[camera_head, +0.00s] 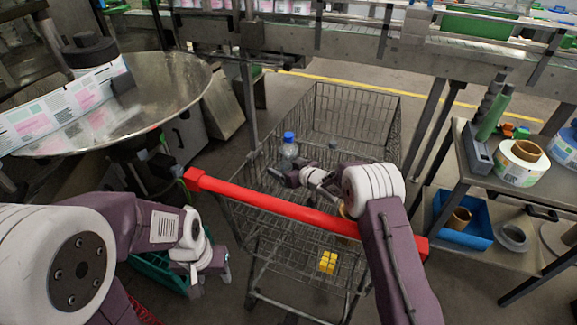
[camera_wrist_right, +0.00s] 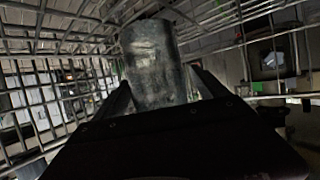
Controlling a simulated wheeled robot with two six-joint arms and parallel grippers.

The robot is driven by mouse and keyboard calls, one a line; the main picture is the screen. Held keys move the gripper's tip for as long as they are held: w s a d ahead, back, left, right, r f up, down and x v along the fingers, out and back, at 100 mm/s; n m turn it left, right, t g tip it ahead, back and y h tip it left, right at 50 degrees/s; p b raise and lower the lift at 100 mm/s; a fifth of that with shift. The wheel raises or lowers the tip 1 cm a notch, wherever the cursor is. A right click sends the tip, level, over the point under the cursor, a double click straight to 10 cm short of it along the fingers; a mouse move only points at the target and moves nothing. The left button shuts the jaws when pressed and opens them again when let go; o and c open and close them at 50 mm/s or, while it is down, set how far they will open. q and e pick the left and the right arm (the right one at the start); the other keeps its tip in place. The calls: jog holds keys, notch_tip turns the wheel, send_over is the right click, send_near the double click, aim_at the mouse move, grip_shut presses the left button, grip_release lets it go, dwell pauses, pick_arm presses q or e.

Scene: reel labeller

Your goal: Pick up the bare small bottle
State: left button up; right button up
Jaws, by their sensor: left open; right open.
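A small clear bottle with a blue cap (camera_head: 289,150) stands in the wire shopping cart (camera_head: 345,115); I see no label on its visible part. My right gripper (camera_head: 280,176) is inside the cart, just in front of this bottle, and hides its lower part. In the right wrist view a grey, cloudy cylinder (camera_wrist_right: 153,62) stands between the open fingers of the right gripper (camera_wrist_right: 158,92). I cannot tell whether the fingers touch it. My left gripper (camera_head: 211,283) is open and empty, low and left of the cart, pointing down.
The cart's red handle (camera_head: 260,203) runs under my right arm. A yellow block (camera_head: 328,262) shows low in the cart. A round metal table (camera_head: 150,95) stands left. A bench (camera_head: 475,165) with a label reel (camera_head: 523,163) and a blue bin (camera_head: 463,228) stand right.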

aim_at(284, 143)
jog(key=shift+w+a+f, duration=0.2)
jog(key=shift+w, duration=0.15)
jog(key=shift+s+r, duration=0.1)
jog(key=shift+c, duration=1.2)
grip_shut()
notch_tip(284, 143, up, 10)
jog(key=p, duration=0.2)
jog(key=shift+p, duration=0.35)
